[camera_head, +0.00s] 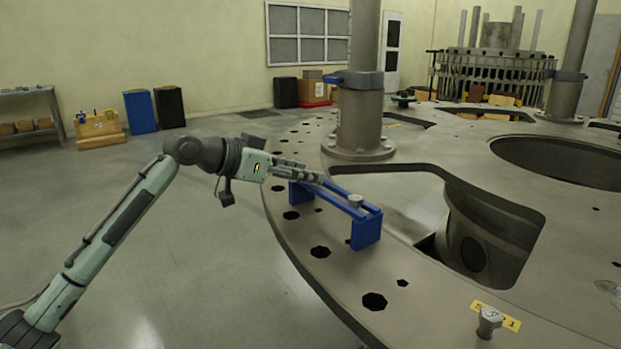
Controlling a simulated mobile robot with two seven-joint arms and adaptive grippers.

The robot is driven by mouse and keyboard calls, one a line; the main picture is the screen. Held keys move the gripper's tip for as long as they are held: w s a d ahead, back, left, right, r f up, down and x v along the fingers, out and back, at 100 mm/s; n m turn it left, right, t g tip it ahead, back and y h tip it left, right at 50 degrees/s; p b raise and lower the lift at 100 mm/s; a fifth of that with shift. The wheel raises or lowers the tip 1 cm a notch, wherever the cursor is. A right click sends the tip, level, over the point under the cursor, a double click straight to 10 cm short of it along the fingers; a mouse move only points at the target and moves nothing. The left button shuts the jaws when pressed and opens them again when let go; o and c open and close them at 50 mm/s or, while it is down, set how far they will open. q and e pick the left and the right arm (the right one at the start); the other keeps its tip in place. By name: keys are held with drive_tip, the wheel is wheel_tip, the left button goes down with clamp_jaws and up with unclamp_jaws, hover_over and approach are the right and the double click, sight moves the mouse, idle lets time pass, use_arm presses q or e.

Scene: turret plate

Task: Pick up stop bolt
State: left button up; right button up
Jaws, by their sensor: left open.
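My left gripper (306,172) reaches in from the left, open, over the far end of a blue stand (365,232). The stand sits on the rim of the large grey turret plate (290,222). A grey bolt with a round head (355,200) stands in the top bar of the stand, to the right of and apart from the fingertips. Its lower part is hidden by the bar. A second grey bolt (489,322) stands upright on the plate at the lower right, next to a yellow label. I cannot tell which one is the stop bolt. My right gripper is out of view.
A thick column (361,115) rises from the plate behind the stand. The plate has a large cutout (400,195) right of the stand and several holes along its rim. The floor left of the plate is clear. Blue and black bins stand along the back wall.

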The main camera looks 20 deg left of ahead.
use_arm(q)
clamp_jaws()
idle(0.4)
